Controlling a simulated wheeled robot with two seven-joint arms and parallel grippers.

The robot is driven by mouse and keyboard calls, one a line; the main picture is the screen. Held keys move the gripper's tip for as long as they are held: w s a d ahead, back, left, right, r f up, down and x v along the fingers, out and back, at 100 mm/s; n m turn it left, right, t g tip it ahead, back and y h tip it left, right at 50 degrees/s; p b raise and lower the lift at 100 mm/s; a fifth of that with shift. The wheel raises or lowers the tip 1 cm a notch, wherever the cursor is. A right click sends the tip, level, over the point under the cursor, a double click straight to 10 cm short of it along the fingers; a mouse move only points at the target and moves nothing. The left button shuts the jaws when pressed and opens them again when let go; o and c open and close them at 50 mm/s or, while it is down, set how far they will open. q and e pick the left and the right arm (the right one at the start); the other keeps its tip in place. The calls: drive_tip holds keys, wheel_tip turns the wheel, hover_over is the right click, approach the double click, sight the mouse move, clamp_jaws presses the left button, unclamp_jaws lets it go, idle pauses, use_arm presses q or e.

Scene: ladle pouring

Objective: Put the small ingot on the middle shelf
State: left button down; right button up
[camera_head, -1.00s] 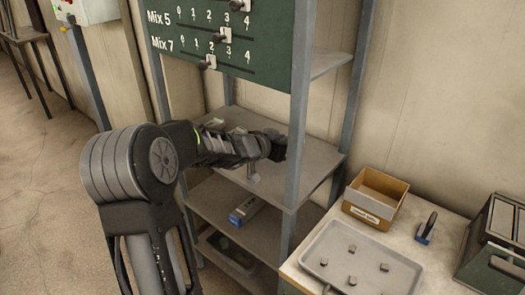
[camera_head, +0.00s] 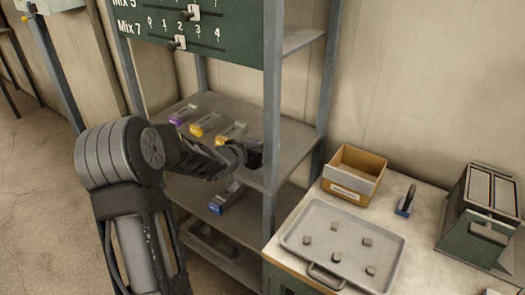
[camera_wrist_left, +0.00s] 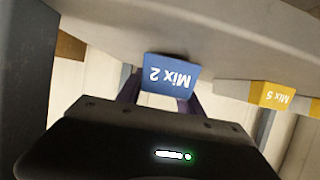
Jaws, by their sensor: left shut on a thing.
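My left gripper (camera_head: 252,154) is at the right front of the grey shelf (camera_head: 225,103), close to the right post. In the left wrist view, which is upside down, its fingers are shut on a blue-ended ingot (camera_wrist_left: 171,74) marked Mix 2. The ingot is close against the shelf surface; I cannot tell if it rests there. The gripper hides it in the head view. A yellow-ended ingot (camera_wrist_left: 272,95) marked Mix 5 is beside it. A purple-ended ingot (camera_head: 184,114) and yellow-ended ones (camera_head: 206,124) (camera_head: 232,132) stand in a row left of my gripper.
Another blue-ended piece (camera_head: 227,198) lies on the shelf below. The grey post (camera_head: 271,120) stands right beside my gripper. A green board (camera_head: 225,38) hangs above. The bench at right holds an open box (camera_head: 352,190), a tray (camera_head: 345,238) with several small pieces, and a dark case (camera_head: 475,220).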

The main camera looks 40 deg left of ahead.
use_arm(q)
drive_tip(key=shift+f, duration=0.1)
drive_tip(key=shift+f, duration=0.2)
drive_tip(key=c, duration=0.8)
unclamp_jaws()
drive_tip(key=shift+o, duration=0.2)
drive_tip(key=shift+r, duration=0.1)
drive_tip(key=v, duration=1.2)
drive_tip(key=shift+p, duration=0.3)
